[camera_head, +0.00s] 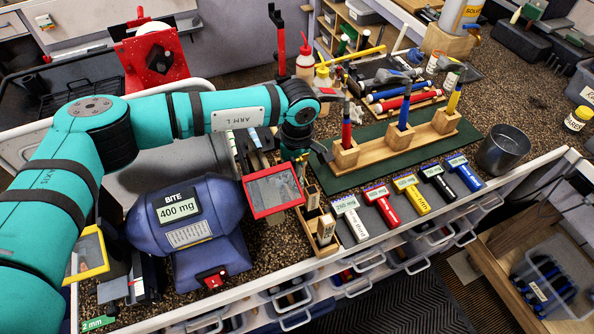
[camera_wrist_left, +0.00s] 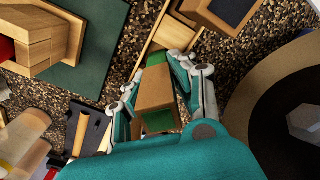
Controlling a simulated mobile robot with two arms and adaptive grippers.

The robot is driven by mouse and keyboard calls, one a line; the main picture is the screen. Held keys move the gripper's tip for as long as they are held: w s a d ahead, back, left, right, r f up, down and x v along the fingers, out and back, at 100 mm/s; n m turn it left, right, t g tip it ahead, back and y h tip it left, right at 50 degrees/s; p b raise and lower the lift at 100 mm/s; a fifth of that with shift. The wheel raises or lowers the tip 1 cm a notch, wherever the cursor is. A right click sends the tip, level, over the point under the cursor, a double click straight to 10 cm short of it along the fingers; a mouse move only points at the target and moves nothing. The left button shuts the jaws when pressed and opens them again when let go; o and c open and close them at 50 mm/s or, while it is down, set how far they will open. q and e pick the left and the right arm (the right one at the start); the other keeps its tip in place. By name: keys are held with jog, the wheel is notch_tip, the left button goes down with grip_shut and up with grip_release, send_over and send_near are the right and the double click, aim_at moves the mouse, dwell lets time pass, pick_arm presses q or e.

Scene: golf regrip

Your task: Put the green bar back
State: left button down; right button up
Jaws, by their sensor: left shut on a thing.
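My left gripper (camera_head: 304,156) is pointed down at the near end of the worktop, above the back end of a small wooden tray (camera_head: 331,246). In the left wrist view its two fingers (camera_wrist_left: 153,88) are shut on the green bar (camera_wrist_left: 158,121), a block with a tan middle and green showing on both sides. The tray also shows in the left wrist view (camera_wrist_left: 147,38), close beside the bar. I cannot tell whether the bar touches the tray. In the head view the bar is mostly hidden by the gripper.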

pick_arm(q)
jog(key=shift+f, duration=0.4)
jog(key=shift+d+f, duration=0.1)
jog(key=shift+f, duration=0.05)
jog(key=c, duration=1.5)
grip_release()
jog(key=o, duration=0.4)
pick_arm(e)
jog(key=shift+w+d+r, duration=0.2)
jog(key=shift+w+d, duration=0.05)
pick_arm(q)
jog(key=shift+o, duration=0.2)
notch_tip(320, 180, up, 11)
jog(key=b, duration=0.4)
jog(key=shift+r, duration=0.55)
pick_arm(e)
jog(key=shift+s+a+f, duration=0.1)
jog(key=shift+a+f, duration=0.05)
jog(key=shift+f, duration=0.85)
jog(key=shift+a+f, duration=0.15)
jog(key=shift+f, duration=0.8)
